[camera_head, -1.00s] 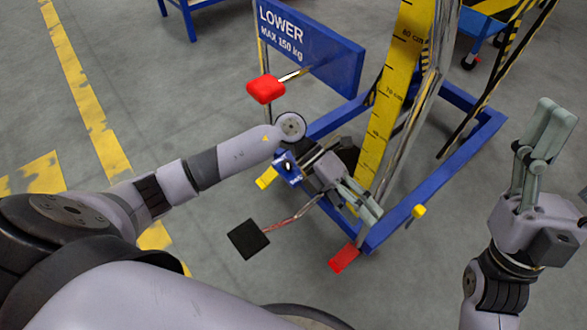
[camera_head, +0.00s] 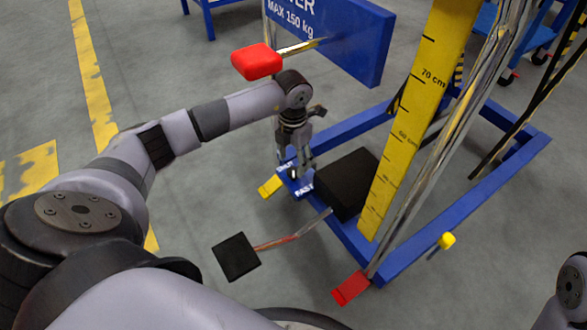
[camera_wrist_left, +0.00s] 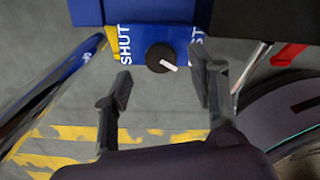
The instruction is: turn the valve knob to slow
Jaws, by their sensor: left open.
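The valve knob (camera_wrist_left: 160,57) is round and black with a white pointer, in the left wrist view. It sits on a blue plate (camera_wrist_left: 142,38) lettered SHUT on the left and partly hidden "ST" on the right; I see no SLOW label. The pointer aims to the lower right in that view. My left gripper (camera_wrist_left: 159,90) is open, its fingers either side of the knob and apart from it. In the head view my left gripper (camera_head: 295,165) points down over the plate marked SHUT and FAST (camera_head: 306,189) and hides the knob.
A blue lift frame (camera_head: 465,218) with a yellow ruler (camera_head: 405,125) stands right of the plate. A red-knobbed lever (camera_head: 257,62) is close above my left wrist. A black pedal (camera_head: 237,256) and a red foot (camera_head: 350,288) lie nearer. Open floor is at left.

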